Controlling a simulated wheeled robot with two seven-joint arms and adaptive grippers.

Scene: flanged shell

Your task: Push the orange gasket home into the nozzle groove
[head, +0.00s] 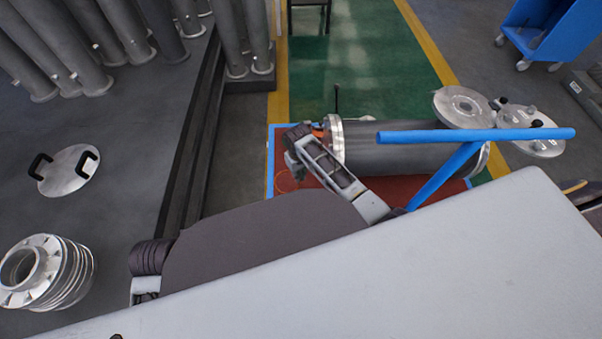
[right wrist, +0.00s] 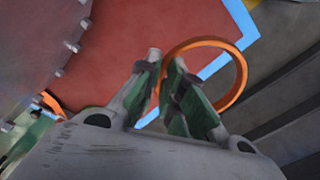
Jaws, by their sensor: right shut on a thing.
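My right gripper (right wrist: 166,60) is shut on the orange gasket (right wrist: 241,72), a thin ring whose near side passes at the fingertips in the right wrist view. In the head view the right gripper (head: 293,152) is beside the flanged left end of the grey shell (head: 392,148), and the ring shows faintly below it. The shell's bolted flange (right wrist: 62,48) fills the upper left of the wrist view, apart from the ring. A second orange piece (right wrist: 50,101) shows there, partly hidden. I cannot make out the nozzle groove. My left gripper is not in view.
The shell lies over a red mat (head: 377,185) with a blue border. A blue bar frame (head: 470,135) crosses in front of the shell. Round metal plates (head: 463,105) stand at its right end. A handled lid (head: 68,170) and a flanged part (head: 45,272) are at left.

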